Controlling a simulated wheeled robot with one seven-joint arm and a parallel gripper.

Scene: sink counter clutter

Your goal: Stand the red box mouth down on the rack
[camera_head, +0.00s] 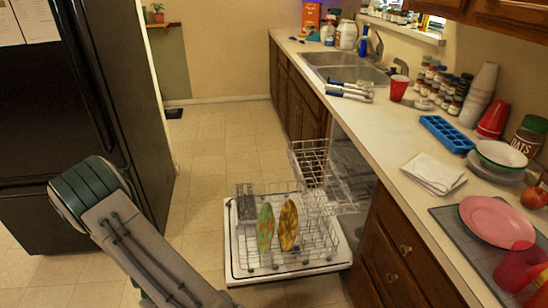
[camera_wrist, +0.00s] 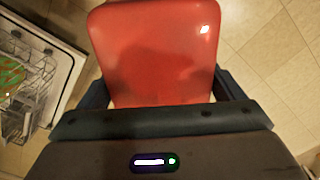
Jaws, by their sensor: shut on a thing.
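The red box (camera_wrist: 155,50) fills the upper middle of the wrist view, with a smooth face and rounded corners. My gripper (camera_wrist: 163,92) is shut on it, with a dark finger at its left and right sides. I cannot tell which way its mouth faces. The box and gripper do not show in the head view. The wire rack (camera_head: 318,258) is on the open dishwasher door in the head view, and part of it shows at the left in the wrist view (camera_wrist: 42,75), apart from the box.
Two patterned plates (camera_head: 288,226) stand upright in the rack; its right part looks free. A grey cutlery basket (camera_head: 245,203) is at its left. The counter (camera_head: 395,135) right of it holds cups, an ice tray (camera_head: 447,133) and a pink plate (camera_head: 490,222). A black fridge (camera_head: 70,110) stands left.

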